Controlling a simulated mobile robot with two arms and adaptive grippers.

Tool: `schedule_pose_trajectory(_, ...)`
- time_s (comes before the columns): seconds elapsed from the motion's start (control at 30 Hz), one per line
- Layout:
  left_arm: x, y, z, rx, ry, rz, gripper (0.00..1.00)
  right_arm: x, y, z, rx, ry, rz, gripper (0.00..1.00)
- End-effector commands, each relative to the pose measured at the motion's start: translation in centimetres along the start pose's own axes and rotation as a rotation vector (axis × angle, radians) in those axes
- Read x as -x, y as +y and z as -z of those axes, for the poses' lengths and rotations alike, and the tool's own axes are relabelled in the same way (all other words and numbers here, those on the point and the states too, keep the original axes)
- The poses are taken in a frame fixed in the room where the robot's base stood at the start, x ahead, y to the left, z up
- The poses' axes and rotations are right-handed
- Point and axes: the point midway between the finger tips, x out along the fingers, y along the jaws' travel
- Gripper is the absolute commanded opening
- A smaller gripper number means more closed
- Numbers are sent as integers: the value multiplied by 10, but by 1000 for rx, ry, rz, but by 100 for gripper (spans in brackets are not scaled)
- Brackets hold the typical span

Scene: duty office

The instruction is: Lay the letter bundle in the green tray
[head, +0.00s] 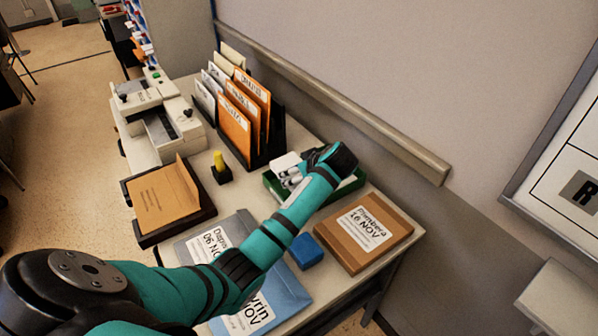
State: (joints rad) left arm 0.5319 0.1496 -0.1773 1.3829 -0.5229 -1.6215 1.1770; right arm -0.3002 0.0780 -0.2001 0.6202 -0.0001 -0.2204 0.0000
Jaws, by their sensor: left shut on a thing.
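The green tray (271,185) stands on the desk toward the wall, partly covered by my left arm. My right gripper is not in view.
A brown box (393,222), a blue block (305,252) and grey and blue folders (268,308) lie in front of the tray. A black file rack (277,135), a yellow-topped item (219,160), a dark tray with a brown folder (145,238) and a beige machine (160,118) stand left.

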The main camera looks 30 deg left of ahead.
Motion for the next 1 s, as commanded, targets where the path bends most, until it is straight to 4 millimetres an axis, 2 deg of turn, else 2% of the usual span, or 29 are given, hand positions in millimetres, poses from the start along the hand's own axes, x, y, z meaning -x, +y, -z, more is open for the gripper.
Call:
schedule_pose_trajectory(0.07,0,0,0,0,0,0,46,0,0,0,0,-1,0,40)
schedule_pose_trajectory(0.1,0,0,0,0,0,0,83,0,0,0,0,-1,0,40)
schedule_pose_trajectory(0.23,0,0,0,0,0,0,100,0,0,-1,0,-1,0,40)
schedule_pose_trajectory(0.5,0,0,0,0,0,0,100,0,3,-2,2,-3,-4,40)
schedule_pose_trajectory(0.63,10,1,0,0,0,-2,100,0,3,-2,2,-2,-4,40)
schedule_pose_trajectory(0.77,32,1,0,1,-1,-5,100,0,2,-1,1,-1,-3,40)
schedule_pose_trajectory(1.0,84,2,0,1,0,-6,100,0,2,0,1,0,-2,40)
